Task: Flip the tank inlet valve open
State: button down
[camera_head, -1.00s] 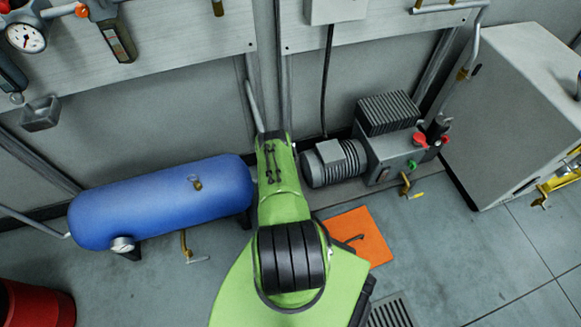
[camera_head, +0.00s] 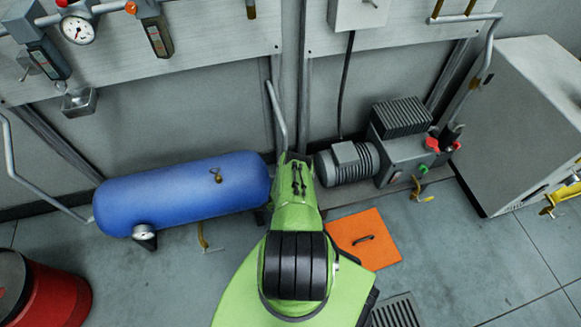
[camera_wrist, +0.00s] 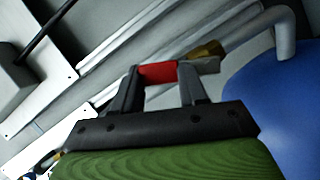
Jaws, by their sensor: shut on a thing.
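In the wrist view, my gripper (camera_wrist: 160,75) has its two dark fingers closed on a red handle (camera_wrist: 157,72). A brass fitting (camera_wrist: 205,50) and a grey end piece show just beyond the right finger. I cannot tell from this view how far the handle is turned. The blue tank (camera_wrist: 268,100) is at the right of the wrist view, with a grey pipe (camera_wrist: 284,30) bending into it. In the head view, the blue tank (camera_head: 180,194) lies left of my green arm, which hides the gripper and the valve handle.
In the head view, a motor pump (camera_head: 375,150) stands right of my arm, with a grey cabinet (camera_head: 530,120) farther right. An orange plate (camera_head: 375,232) lies on the floor. A red bin (camera_head: 55,298) is at the lower left. Gauges hang on the wall panel (camera_head: 215,35).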

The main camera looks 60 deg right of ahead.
jog(key=shift+w+r, duration=0.3)
jog(key=c, duration=0.6)
grip_release()
jog(key=shift+f, duration=0.2)
